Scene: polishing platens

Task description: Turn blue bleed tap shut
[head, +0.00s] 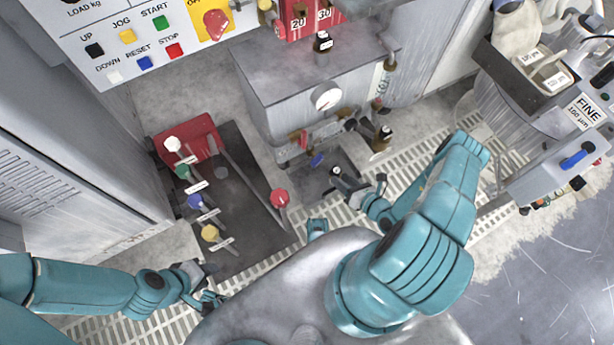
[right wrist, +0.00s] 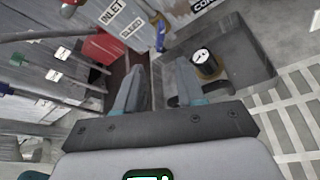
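The blue bleed tap (head: 317,160) sits low on the grey manifold in the head view. In the right wrist view its blue lever (right wrist: 160,35) hangs beside the INLET and BLEED labels (right wrist: 128,22). My right gripper (head: 360,184) is below and right of the tap in the head view. In the right wrist view its two fingers (right wrist: 158,85) stand apart with nothing between them, and the blue lever lies beyond the tips, not touching. My left gripper (head: 212,299) is at the lower left, far from the tap; its finger opening is too small to tell.
A dark cap with a white dial (right wrist: 205,62) stands just right of my right fingers. Colour-knobbed levers (head: 195,202) and a red knob (head: 280,197) stand left of the tap. Slatted grating (head: 420,165) is open at right.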

